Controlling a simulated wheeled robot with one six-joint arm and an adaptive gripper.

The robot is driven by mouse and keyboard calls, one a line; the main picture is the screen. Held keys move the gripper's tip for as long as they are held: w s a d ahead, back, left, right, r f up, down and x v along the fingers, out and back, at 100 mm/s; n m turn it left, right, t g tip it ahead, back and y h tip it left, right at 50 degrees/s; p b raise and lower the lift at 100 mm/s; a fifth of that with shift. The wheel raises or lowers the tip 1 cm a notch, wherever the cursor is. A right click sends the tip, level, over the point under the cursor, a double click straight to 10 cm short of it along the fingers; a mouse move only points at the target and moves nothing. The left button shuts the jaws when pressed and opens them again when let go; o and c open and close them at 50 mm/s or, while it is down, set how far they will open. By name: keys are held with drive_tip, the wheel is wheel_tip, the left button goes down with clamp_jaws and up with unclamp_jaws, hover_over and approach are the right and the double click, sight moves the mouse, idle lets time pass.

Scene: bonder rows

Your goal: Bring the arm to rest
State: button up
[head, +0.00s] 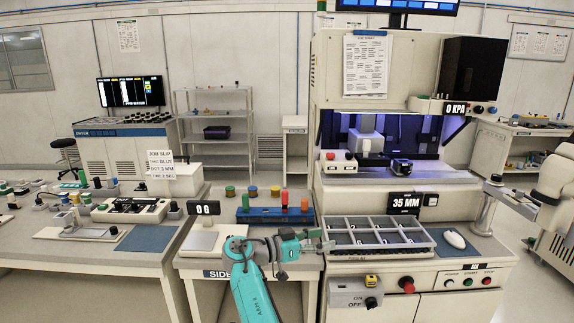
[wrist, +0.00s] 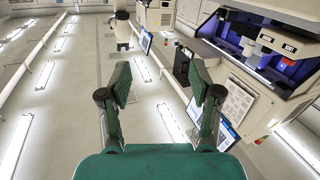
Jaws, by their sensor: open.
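My teal arm rises at the bottom centre of the head view, in front of the small side table (head: 195,263). My gripper (head: 325,240) points to the right, near the left edge of the divided grey tray (head: 378,251). In the wrist view my gripper (wrist: 160,88) has its two green fingers wide apart with nothing between them. The wrist view is rolled, with ceiling lights to the left and the machine (wrist: 280,50) at upper right.
A blue rack (head: 258,215) with coloured pieces stands behind my arm. A workbench (head: 85,250) with small devices stands at left.

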drive_tip(key=s+d+f+n+t+y, duration=0.1)
drive_tip(key=s+d+f+n+y, duration=0.15)
drive_tip(key=f, duration=0.65)
drive_tip(key=s+d+f+n+t+y, duration=0.1)
drive_tip(key=s+d+f+n, duration=0.15)
drive_tip(key=f, duration=0.65)
drive_tip(key=s+d+f+n+t+y, duration=0.1)
drive_tip(key=s+d+f+n+y, duration=0.15)
drive_tip(key=f, duration=0.65)
drive_tip(key=s+d+f+n+t+y, duration=0.1)
drive_tip(key=s+f+n+y, duration=0.15)
drive_tip(key=s+f, duration=0.65)
drive_tip(key=s+d+f+n+y, duration=0.25)
drive_tip(key=s+f, duration=0.45)
drive_tip(key=s, duration=0.5)
drive_tip(key=s+a+r+n+t+y, duration=0.1)
drive_tip(key=s+r+y, duration=0.1)
drive_tip(key=s, duration=0.8)
drive_tip(key=s+a+r+n+t+y, duration=0.1)
drive_tip(key=s+y, duration=0.2)
drive_tip(key=s, duration=0.7)
drive_tip(key=s+r+m+t, duration=0.1)
drive_tip(key=s+r, duration=0.7)
drive_tip(key=r, duration=0.3)
drive_tip(key=s+r+m+t, duration=0.1)
drive_tip(key=s+r, duration=0.6)
drive_tip(key=r, duration=0.3)
drive_tip(key=shift+s+d+r+t, duration=0.25)
drive_tip(key=shift+s+r+t, duration=0.05)
drive_tip(key=shift+s+r, duration=0.1)
